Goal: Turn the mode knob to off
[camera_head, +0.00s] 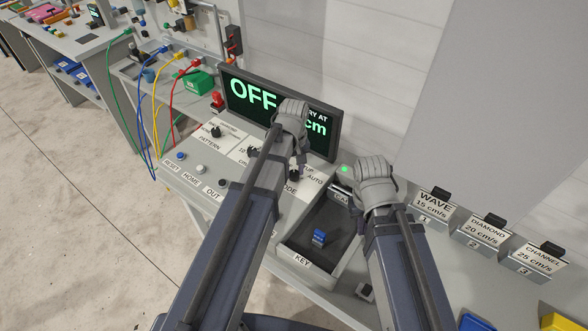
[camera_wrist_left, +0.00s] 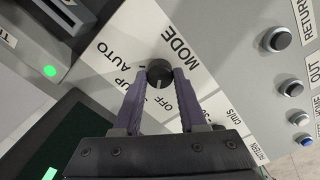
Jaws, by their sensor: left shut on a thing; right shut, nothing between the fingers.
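The black mode knob (camera_wrist_left: 159,72) is on the white panel marked MODE, between the fingers of my left gripper (camera_wrist_left: 158,88), which is shut on it. Its white pointer line points toward the OFF label (camera_wrist_left: 162,104). AUTO and a partly covered SETUP label are beside it. In the head view the knob (camera_head: 294,176) is partly hidden by my left gripper (camera_head: 296,164). The display (camera_head: 250,95) reads OFF in large green letters, partly covered by my left wrist. My right gripper (camera_head: 366,188) is shut and empty right of the panel; its fingertips are hard to see.
A tray marked KEY (camera_head: 302,260) holds a blue object (camera_head: 319,238). A green light (camera_head: 344,169) glows near my right gripper. Several push buttons and a red button (camera_head: 217,100) are left. WAVE (camera_head: 433,205), DIAMOND (camera_head: 482,234) and CHANNEL (camera_head: 536,262) holders stand right.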

